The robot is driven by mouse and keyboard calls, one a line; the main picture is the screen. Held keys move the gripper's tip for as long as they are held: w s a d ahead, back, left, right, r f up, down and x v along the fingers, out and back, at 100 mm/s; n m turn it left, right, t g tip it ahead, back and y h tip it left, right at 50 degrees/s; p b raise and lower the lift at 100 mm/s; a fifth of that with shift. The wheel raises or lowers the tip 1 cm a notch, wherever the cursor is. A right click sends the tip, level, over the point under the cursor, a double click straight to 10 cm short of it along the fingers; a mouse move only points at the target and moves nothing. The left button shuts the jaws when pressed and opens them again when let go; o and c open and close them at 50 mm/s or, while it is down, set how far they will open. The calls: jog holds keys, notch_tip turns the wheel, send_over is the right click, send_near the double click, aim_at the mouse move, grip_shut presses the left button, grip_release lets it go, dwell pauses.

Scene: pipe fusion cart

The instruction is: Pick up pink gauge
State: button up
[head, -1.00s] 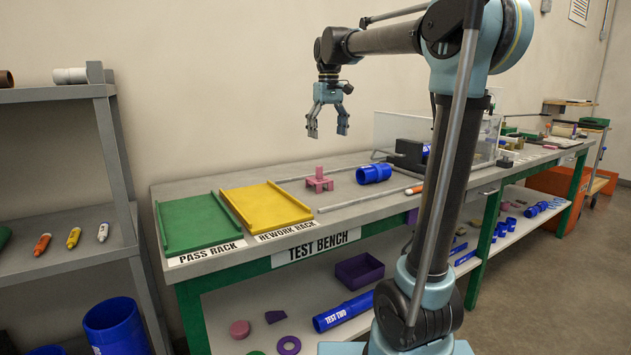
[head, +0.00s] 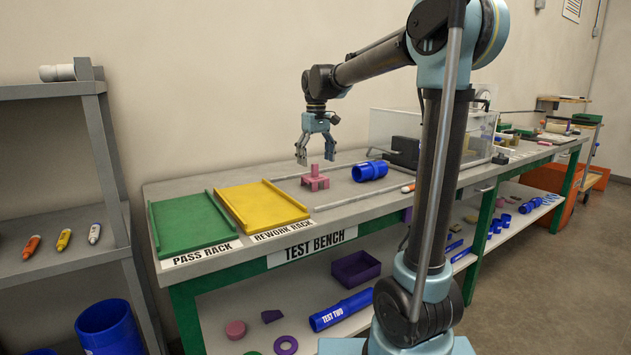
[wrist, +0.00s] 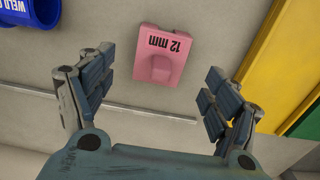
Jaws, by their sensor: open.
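The pink gauge (head: 315,180) stands on the test bench (head: 345,207), between the yellow rework rack and a blue pipe fitting. It has a blocky base and an upright post. In the wrist view the pink gauge (wrist: 163,55) shows from above with the label "12 mm", just past and between the fingertips. My gripper (head: 315,158) is open and empty, above the gauge. Both open fingers (wrist: 160,90) show in the wrist view, apart from the gauge.
The yellow rework rack (head: 262,209) and green pass rack (head: 190,224) lie to the left. A blue fitting (head: 369,171) lies right of the gauge. A thin grey rail (head: 362,197) runs along the bench in front of the gauge. A clear-sided box (head: 385,130) stands further right.

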aim_at(315, 177)
jog(key=shift+w+a+f, duration=0.1)
jog(key=shift+f, duration=1.4)
jog(key=shift+w+a+f, duration=0.1)
jog(key=shift+f, duration=1.4)
jog(key=c, duration=1.1)
